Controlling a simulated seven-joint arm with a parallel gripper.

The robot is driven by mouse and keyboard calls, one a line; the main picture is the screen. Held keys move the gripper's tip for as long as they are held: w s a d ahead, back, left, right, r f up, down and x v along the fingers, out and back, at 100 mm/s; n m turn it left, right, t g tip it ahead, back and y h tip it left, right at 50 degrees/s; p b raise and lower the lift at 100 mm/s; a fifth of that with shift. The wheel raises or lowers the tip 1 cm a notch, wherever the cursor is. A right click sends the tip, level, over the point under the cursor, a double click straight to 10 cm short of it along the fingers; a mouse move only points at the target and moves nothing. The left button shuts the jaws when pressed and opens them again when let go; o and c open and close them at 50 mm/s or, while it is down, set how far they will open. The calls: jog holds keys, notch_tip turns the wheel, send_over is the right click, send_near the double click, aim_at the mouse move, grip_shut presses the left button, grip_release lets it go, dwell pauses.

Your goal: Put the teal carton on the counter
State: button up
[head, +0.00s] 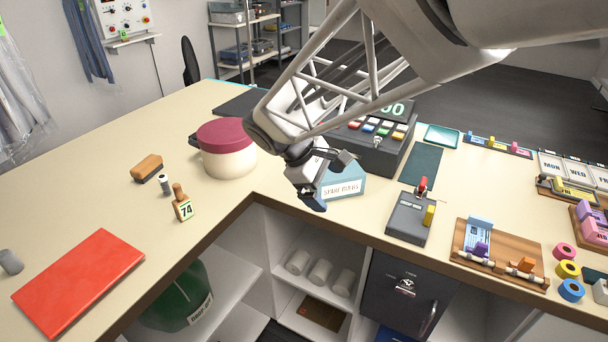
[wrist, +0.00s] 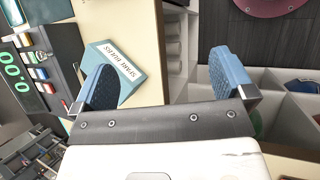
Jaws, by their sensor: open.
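The teal carton (head: 342,185) has a white label reading "SPARE BULBS". It sits on the counter (head: 105,180) near its inner front edge, beside the cash register. My gripper (head: 330,181) is open with nothing between its fingers and partly hides the carton's left side in the head view. In the wrist view, the carton (wrist: 118,70) lies behind and beside the left finger, and my gripper (wrist: 168,80) spans the counter's edge. I cannot tell whether a finger touches the carton.
The cash register (head: 375,145) stands behind the carton. A grey card terminal (head: 410,216) is to its right, and a maroon-lidded tub (head: 226,150) to its left. Open shelves (head: 280,262) lie below the counter edge. The left counter has free room around a red folder (head: 78,279).

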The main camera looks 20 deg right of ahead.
jog(key=s+a+r+m+t+y, duration=0.1)
jog(key=s+m+t+y, duration=0.1)
jog(key=s, duration=0.6)
jog(key=s+a+r+m+t+y, duration=0.1)
jog(key=s+m+y, duration=0.3)
jog(key=s+m, duration=0.3)
jog(key=shift+s+r+t, duration=0.35)
jog(key=shift+s+t, duration=0.05)
jog(key=shift+s, duration=0.5)
